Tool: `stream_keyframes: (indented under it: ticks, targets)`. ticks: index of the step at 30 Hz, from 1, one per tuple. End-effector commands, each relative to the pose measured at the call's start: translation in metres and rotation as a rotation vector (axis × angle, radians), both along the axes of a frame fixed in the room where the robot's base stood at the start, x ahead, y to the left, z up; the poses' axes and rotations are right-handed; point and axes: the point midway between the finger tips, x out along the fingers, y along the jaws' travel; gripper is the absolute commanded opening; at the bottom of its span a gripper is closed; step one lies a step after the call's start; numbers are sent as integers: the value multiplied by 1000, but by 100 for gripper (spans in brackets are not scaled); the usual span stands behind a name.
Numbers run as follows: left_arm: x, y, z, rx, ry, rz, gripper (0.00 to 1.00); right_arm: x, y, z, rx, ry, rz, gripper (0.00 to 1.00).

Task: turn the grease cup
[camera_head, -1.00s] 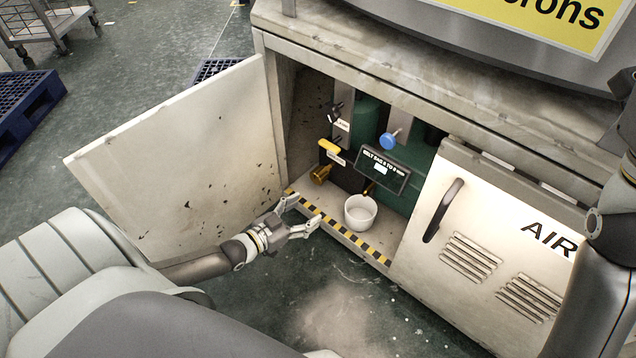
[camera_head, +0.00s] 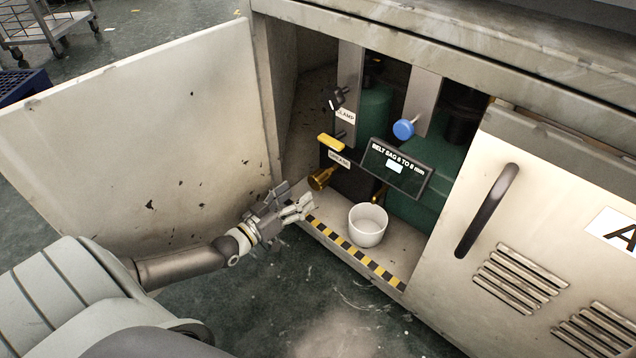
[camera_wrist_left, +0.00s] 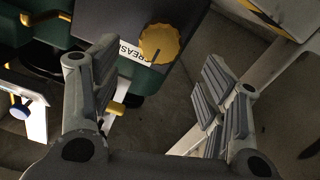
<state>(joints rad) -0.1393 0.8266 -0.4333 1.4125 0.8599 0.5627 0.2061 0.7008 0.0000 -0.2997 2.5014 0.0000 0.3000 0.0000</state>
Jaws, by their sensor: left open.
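The grease cup (camera_head: 320,180) is a brass, ribbed round cap low inside the open cabinet, beside a white label partly readable as GREASE. In the left wrist view the cup (camera_wrist_left: 159,42) is a yellow knurled disc, beyond the fingertips and between their lines. My left gripper (camera_head: 297,200) is open and empty, just in front of and slightly below the cup, at the striped sill. Its open fingers (camera_wrist_left: 162,78) also show in the left wrist view, apart from the cup. My right gripper is out of view.
A yellow handle (camera_head: 331,143) sits just above the cup, with a black clamp knob (camera_head: 337,98) higher. A blue knob (camera_head: 404,129), a belt sag display (camera_head: 396,168) and a white pot (camera_head: 367,227) stand to the right. The open door (camera_head: 140,130) bounds the left.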

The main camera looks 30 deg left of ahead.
Motion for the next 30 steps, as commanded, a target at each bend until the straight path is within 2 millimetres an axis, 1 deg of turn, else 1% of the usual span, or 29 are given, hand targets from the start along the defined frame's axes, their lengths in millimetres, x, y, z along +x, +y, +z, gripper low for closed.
stream_keyframes:
  ticks: [1, 6, 12, 15, 21, 29, 30]
  targets:
    - [10, -2, -4, -2, -5, -1, 68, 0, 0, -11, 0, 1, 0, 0]
    - [41, -7, -5, 0, -5, -1, 68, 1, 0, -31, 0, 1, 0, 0]
    - [71, -12, -4, 0, -3, 0, 68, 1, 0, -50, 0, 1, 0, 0]
    - [80, -14, -3, 1, -2, 0, 68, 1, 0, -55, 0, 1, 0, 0]
    - [89, -15, -1, 0, 0, 0, 68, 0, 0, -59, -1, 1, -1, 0]
    - [89, -15, 0, 0, 1, 0, 68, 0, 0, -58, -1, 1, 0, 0]
    - [89, -15, 0, 1, 1, 0, 63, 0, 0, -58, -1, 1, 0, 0]
